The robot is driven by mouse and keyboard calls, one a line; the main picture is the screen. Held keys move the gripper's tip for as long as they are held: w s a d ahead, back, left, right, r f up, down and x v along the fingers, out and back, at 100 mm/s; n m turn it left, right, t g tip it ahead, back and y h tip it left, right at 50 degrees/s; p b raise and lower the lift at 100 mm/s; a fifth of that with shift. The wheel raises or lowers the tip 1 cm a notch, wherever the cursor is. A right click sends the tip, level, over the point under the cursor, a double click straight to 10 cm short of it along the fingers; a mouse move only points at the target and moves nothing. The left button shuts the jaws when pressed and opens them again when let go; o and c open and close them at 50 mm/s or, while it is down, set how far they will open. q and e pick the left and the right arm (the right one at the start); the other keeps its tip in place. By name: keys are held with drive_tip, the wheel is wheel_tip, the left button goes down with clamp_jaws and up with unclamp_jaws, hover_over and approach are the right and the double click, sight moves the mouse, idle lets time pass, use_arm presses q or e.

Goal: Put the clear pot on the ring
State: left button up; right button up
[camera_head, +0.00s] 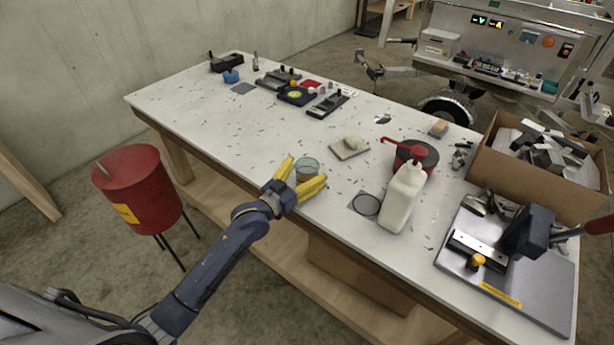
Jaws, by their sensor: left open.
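The clear pot (307,168) is a small see-through cup standing near the front edge of the white workbench. The ring (366,204) is a dark circle on a grey square, to the right of the pot and just left of a white bottle. My left gripper (307,177) has yellow fingers, open, one on the pot's left and one in front of it at the right. The fingers partly hide the pot's lower part, and I cannot tell whether they touch it. My right gripper is not in view.
A cardboard box (540,180) of metal offcuts and a grey plate with a clamp (510,260) fill the right end. Metal shavings litter the bench (210,110). A red bin (138,190) stands in front.

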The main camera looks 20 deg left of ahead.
use_arm(q)
drive_tip(key=shift+w+d, duration=0.15)
drive_tip(key=shift+w, duration=0.2)
drive_tip(key=shift+c, duration=0.5)
